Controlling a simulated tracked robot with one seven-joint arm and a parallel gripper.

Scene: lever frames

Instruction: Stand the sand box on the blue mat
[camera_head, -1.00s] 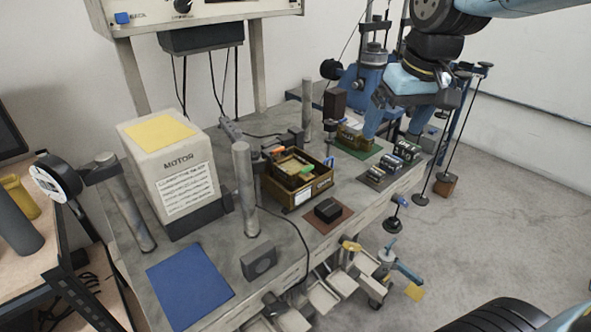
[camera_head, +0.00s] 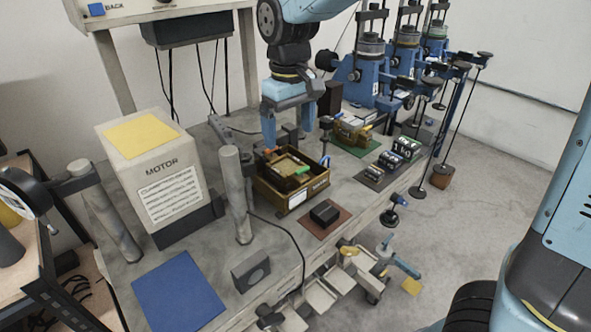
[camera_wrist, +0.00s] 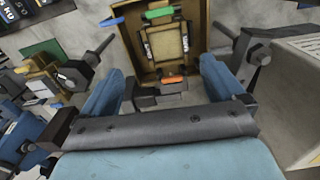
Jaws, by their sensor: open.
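The blue mat (camera_head: 180,292) lies bare and flat at the near left of the bench. A sand-coloured box (camera_head: 288,166), apparently the sand box, lies inside a brown open crate (camera_head: 318,187). The wrist view shows this box (camera_wrist: 167,42) from above, with dark strips at its sides. An orange piece (camera_wrist: 174,79) and a green piece (camera_wrist: 160,13) lie at opposite ends of it. My gripper (camera_head: 289,140) is open and empty, fingers pointing down, above the back of the crate. In the wrist view my gripper (camera_wrist: 165,84) has its fingers apart, with the crate beyond them.
The motor box (camera_head: 155,175) and a grey post (camera_head: 236,195) stand between the crate and the blue mat. A small grey block (camera_head: 251,272) sits right of the mat. A black block on a brown mat (camera_head: 340,222) lies right of the crate.

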